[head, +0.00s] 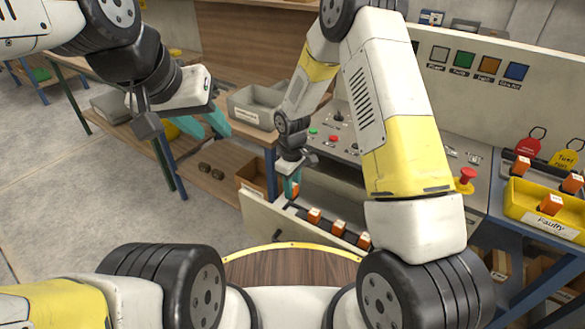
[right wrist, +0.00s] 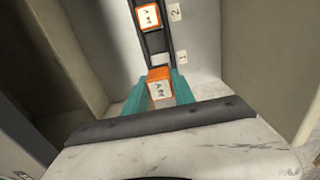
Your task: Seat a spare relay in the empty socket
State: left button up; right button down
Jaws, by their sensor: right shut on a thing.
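My right gripper (head: 292,190) is shut on an orange relay (right wrist: 160,85) with a white label on its face. In the right wrist view the relay sits between the teal fingertips (right wrist: 160,94), in line with the dark rail (right wrist: 156,43) near the label "1". I cannot tell whether it is fully seated. Another relay (right wrist: 147,18) stands in the rail by the label "2". In the head view several relays stand in the row, the nearest to the gripper being one relay (head: 314,215). My left gripper (head: 203,125) is open and empty, away at the left.
A grey bin (head: 238,112) stands at the back on the wooden bench. The control panel (head: 345,148) has buttons, and a red mushroom button (head: 466,175) stands at its right. Cabinet walls flank the rail.

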jog(key=shift+a+f, duration=0.1)
jog(key=shift+f, duration=1.95)
jog(key=shift+s+f, duration=0.15)
jog(key=shift+f, duration=1.2)
dwell(0.5)
jog(key=c, duration=1)
grip_release()
jog(key=shift+o, duration=0.6)
jog(key=o, duration=0.4)
jog(key=shift+r, duration=3.5)
